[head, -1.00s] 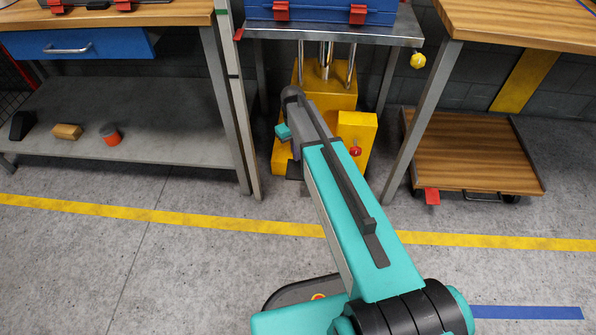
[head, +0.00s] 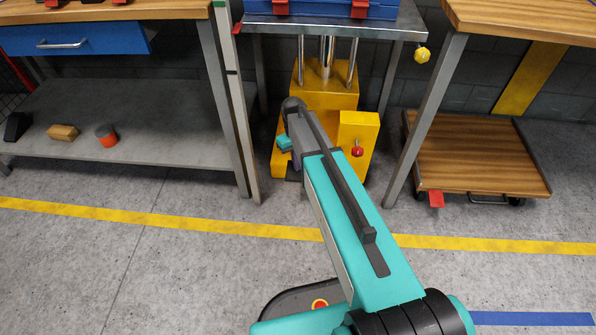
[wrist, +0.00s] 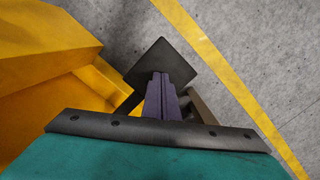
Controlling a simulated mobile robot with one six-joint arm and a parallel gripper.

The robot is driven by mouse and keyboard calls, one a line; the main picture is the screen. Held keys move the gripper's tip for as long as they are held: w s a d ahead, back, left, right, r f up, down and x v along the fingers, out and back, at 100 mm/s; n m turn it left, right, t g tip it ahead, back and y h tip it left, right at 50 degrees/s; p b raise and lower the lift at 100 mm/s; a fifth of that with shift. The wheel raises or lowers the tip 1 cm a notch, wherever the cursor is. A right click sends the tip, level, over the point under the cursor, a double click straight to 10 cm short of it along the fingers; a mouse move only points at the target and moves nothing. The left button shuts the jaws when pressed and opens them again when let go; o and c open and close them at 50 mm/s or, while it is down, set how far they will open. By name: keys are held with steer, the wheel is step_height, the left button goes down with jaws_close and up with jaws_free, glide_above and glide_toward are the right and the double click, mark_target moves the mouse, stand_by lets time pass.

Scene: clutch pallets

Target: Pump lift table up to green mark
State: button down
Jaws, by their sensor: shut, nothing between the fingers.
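The lift table has a grey metal top (head: 385,31) on chrome columns above a yellow base (head: 325,92). A pale post (head: 232,95) stands at its left with a green mark (head: 220,4) near the picture's top. A red pointer (head: 237,28) at the table top's left edge sits below that mark. In the wrist view, a dark square pedal (wrist: 160,62) sticks out beside the yellow base. My gripper (wrist: 161,80) is shut and empty, its purple fingers over the pedal; I cannot tell whether they touch it.
A blue crate (head: 335,8) rests on the table top. A red knob (head: 357,152) is on the yellow side box. A workbench with a lower shelf (head: 150,145) stands left, a wooden-decked cart (head: 480,150) right. The floor in front is clear.

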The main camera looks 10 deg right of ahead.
step_height(320, 180, down, 6)
steer(key=shift+f+b, duration=0.15)
steer(key=shift+b, duration=0.3)
stand_by(0.4)
steer(key=shift+w+a+r+p, duration=0.2)
steer(key=shift+w+r+p, duration=0.05)
steer(key=shift+w+p, duration=0.3)
steer(key=shift+w+a+r+p, duration=0.15)
steer(key=shift+w+r+p, duration=0.05)
steer(key=shift+w+p, duration=0.25)
steer(key=shift+w+a+r, duration=0.1)
steer(key=shift+w+a, duration=0.05)
steer(key=shift+w, duration=0.4)
step_height(320, 180, up, 14)
steer(key=w+p, duration=0.1)
steer(key=p, duration=0.3)
steer(key=shift+a, duration=0.2)
